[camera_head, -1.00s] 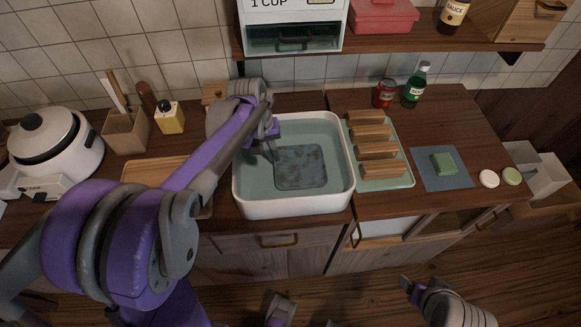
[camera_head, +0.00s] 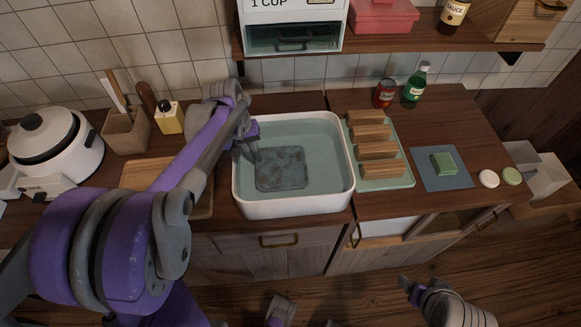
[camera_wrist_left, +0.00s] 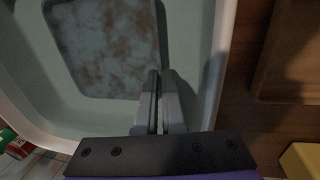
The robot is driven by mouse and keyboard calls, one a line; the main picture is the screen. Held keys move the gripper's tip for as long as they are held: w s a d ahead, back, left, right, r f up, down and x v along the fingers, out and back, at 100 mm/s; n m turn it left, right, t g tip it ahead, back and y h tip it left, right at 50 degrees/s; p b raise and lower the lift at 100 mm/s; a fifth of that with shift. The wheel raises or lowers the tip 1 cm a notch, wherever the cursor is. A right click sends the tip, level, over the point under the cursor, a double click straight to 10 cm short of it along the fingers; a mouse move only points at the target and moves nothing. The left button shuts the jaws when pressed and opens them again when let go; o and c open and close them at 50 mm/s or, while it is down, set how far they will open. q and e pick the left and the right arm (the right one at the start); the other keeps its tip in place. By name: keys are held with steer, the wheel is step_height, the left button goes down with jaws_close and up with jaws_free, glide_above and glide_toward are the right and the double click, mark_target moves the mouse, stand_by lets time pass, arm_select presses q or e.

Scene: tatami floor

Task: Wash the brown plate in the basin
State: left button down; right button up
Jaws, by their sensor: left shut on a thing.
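A square grey-green plate with brown stains (camera_head: 281,170) lies in the water in the left half of the white basin (camera_head: 297,209). No plain brown plate shows in the basin. My left gripper (camera_head: 254,158) reaches into the basin and is shut on the plate's upper left edge. In the left wrist view, its fingers (camera_wrist_left: 160,76) close together at the edge of the stained plate (camera_wrist_left: 108,42). My right gripper (camera_head: 406,284) hangs low at the lower right, away from the counter; its jaws are too unclear to judge.
A drying rack (camera_head: 398,183) with several wooden slats stands right of the basin. Beyond it a green sponge (camera_head: 443,163) lies on a blue cloth (camera_head: 459,181). A wooden tray (camera_head: 143,174) lies left of the basin. A shelf (camera_head: 400,44) hangs above.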

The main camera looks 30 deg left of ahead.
arm_select(q)
steer(key=shift+d, duration=0.1)
steer(key=shift+w+d, duration=0.65)
steer(key=shift+d, duration=0.35)
steer(key=shift+r+p, duration=2.05)
steer(key=shift+r, duration=0.95)
step_height(320, 180, up, 6)
steer(key=p, duration=0.3)
steer(key=shift+f, duration=0.25)
arm_select(e)
step_height(320, 180, up, 9)
steer(key=w, duration=0.2)
steer(key=shift+w+t, duration=0.3)
steer(key=shift+s+f, duration=0.1)
